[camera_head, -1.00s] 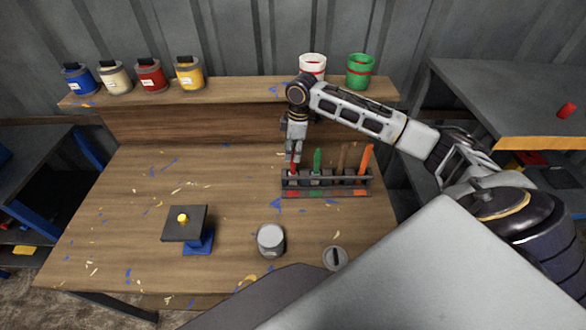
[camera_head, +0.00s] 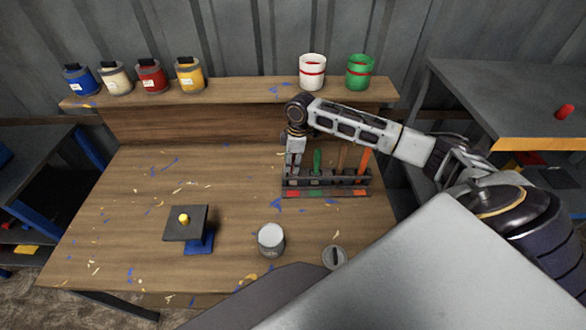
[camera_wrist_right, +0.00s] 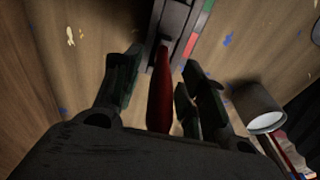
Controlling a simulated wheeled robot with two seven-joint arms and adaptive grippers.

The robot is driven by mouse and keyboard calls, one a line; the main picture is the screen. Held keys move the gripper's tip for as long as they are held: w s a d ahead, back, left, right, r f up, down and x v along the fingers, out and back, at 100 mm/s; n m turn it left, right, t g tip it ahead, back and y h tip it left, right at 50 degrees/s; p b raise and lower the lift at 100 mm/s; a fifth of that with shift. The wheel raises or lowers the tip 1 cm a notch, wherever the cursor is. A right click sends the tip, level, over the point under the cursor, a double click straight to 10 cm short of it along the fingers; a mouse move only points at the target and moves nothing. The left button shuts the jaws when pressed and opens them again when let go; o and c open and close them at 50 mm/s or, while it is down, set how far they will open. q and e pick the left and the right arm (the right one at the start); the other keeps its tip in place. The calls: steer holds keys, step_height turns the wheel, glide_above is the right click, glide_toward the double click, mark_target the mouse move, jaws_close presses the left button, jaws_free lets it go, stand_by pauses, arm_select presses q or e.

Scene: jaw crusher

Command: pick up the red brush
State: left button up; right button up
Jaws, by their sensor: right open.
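The red brush (camera_wrist_right: 160,95) stands in the leftmost slot of the dark brush rack (camera_head: 327,193). In the right wrist view its red handle lies between the two fingers of my right gripper (camera_wrist_right: 155,90). The fingers are open, one on each side of the handle, with a gap visible on the left side. In the head view my right gripper (camera_head: 294,170) is lowered over the rack's left end and hides most of the red brush. My left gripper is not in view.
Green (camera_head: 317,160), brown (camera_head: 342,158) and orange (camera_head: 364,160) brushes stand close to the right in the rack. A grey can (camera_head: 271,240) and a round lid (camera_head: 335,257) are in front. Paint pots line the back shelf.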

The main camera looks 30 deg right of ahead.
steer(key=shift+c, duration=0.3)
jaws_close()
steer(key=shift+r, duration=0.1)
steer(key=shift+r+b, duration=0.35)
steer(key=shift+r, duration=4.6)
